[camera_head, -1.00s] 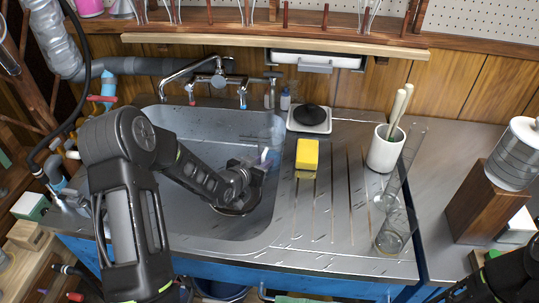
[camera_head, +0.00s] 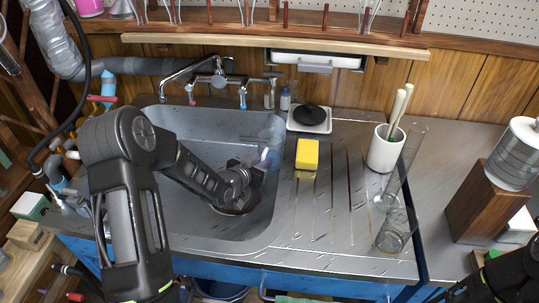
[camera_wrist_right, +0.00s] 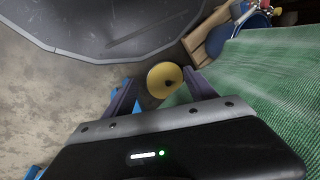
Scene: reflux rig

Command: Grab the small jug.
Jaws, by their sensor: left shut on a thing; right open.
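My left gripper (camera_head: 260,164) is low in the right part of the sink basin (camera_head: 190,130). It is shut on a small clear thing (camera_head: 265,154), probably the small jug, of which only a faint part shows beside the fingers. The wrist hides most of it, so its shape and whether it touches the basin cannot be told. My right gripper (camera_wrist_right: 160,95) is open in the right wrist view, away from the sink. A yellow disc (camera_wrist_right: 165,79) shows beyond and between its fingers; nothing is seen gripped.
A yellow sponge (camera_head: 307,153), a white pot with sticks (camera_head: 385,150) and tall clear glassware (camera_head: 394,238) stand on the drainboard right of the basin. The tap (camera_head: 219,80) is behind the basin. A wooden block (camera_head: 487,205) stands far right. A green cloth (camera_wrist_right: 265,95) shows in the right wrist view.

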